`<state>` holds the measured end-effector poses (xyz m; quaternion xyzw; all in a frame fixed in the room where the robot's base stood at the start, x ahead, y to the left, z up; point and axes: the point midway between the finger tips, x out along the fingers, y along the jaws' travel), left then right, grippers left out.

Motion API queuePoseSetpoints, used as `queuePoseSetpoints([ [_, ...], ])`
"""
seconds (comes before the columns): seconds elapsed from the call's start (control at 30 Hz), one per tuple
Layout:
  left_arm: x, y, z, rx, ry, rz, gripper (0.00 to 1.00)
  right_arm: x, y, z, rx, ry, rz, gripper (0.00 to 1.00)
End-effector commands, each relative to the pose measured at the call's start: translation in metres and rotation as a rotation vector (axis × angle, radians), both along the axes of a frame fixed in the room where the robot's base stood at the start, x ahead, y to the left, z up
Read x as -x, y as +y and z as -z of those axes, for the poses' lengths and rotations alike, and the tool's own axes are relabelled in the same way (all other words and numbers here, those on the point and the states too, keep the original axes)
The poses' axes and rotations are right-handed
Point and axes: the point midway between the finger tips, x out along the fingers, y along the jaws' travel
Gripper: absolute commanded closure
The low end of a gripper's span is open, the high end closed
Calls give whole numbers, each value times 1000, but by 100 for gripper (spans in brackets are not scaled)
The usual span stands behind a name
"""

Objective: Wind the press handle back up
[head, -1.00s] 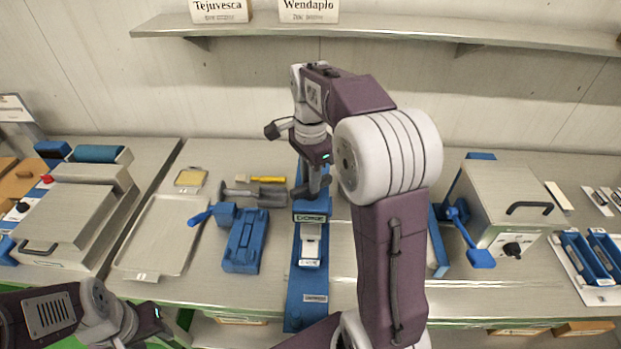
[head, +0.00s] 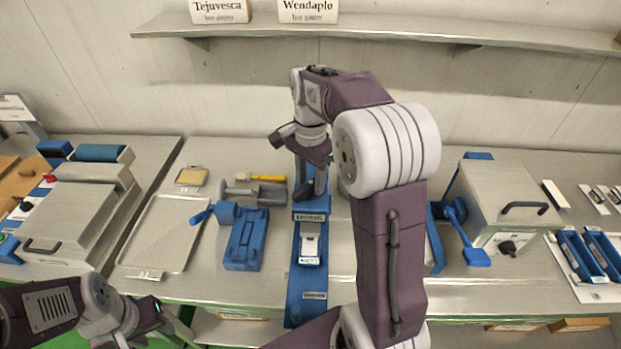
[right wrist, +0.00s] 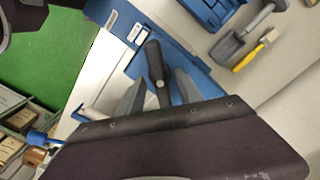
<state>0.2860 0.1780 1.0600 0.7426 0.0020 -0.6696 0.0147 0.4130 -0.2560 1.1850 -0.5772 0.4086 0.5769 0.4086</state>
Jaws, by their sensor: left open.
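The blue press (head: 309,270) stands at the middle of the bench, with white labels on its front. My right gripper (head: 309,187) is over its upper end, pointing down, and partly covers it. In the right wrist view, a dark rounded handle (right wrist: 154,62) lies between the two grey fingers of my right gripper (right wrist: 160,85). Whether the fingers press on it is unclear. My left gripper (head: 165,325) is low at the left, open, off the bench's front edge and away from the press.
Left of the press are a blue clamp-like device (head: 243,238), a grey scoop (head: 247,192), a yellow-handled brush (head: 262,177) and a metal tray (head: 165,235). A steel box with a blue lever (head: 474,255) stands at the right. A shelf (head: 380,27) runs above.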

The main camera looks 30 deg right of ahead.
Motion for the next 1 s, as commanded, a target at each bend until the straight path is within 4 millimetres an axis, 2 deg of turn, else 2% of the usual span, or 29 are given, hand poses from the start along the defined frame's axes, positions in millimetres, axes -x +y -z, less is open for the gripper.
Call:
queuePoseSetpoints([
  [0.13, 0, 0, -1, 0, 0, 0, 58, -1, 0, -13, 1, -3, 0, 58],
  [0.4, 0, 0, -6, 0, 0, 0, 58, -1, 0, -72, 1, -3, 0, 58],
  [0.5, 0, 0, -8, 0, 0, 0, 58, -1, -1, -85, 0, -2, 0, 58],
  [0.63, 0, 0, -9, 0, 0, 0, 58, 0, 0, -91, 0, 0, 0, 58],
  [1.0, 0, 0, -8, 0, 0, 0, 58, 0, 0, -90, 0, 0, 0, 58],
])
